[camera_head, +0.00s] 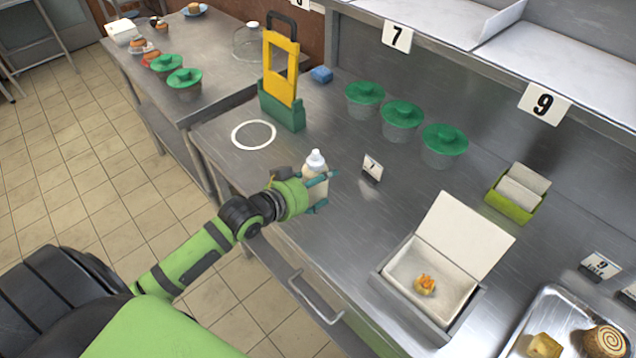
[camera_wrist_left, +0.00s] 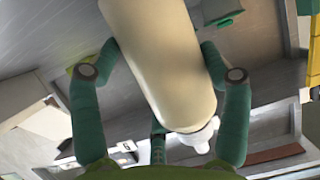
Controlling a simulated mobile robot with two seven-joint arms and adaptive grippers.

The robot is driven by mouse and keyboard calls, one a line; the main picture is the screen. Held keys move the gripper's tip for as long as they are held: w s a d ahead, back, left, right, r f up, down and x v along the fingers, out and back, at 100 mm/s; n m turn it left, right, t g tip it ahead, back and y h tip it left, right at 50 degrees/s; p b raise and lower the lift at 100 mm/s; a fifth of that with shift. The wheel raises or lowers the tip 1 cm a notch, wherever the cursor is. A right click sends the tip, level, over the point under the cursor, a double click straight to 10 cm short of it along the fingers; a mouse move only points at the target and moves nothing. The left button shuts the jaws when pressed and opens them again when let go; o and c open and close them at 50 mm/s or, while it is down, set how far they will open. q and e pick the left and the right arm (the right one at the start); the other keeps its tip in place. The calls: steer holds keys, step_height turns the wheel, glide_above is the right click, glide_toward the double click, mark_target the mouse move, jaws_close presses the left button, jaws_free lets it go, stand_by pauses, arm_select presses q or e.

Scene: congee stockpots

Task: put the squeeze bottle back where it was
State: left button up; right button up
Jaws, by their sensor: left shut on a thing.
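The squeeze bottle (camera_head: 315,178) is cream-coloured with a white nozzle cap. It is upright over the near part of the steel counter, in front of the small "7" card. My left gripper (camera_head: 318,190) is shut around its body, and the left wrist view shows the fingers on both sides of the bottle (camera_wrist_left: 165,60). I cannot tell whether its base touches the counter. A white ring (camera_head: 254,134) is marked on the counter to the left of the bottle, and it is empty. My right gripper is not in view.
A yellow-and-green stand (camera_head: 281,80) rises behind the ring. Several green-lidded pots (camera_head: 402,114) stand along the back. An open white box (camera_head: 434,274) with a small pastry lies to the right. The "7" card (camera_head: 372,168) is close to the bottle.

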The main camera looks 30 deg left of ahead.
arm_select(q)
steer(key=shift+f, duration=0.2)
steer(key=o, duration=0.8)
steer(key=v, duration=1.2)
steer(key=shift+b, duration=0.35)
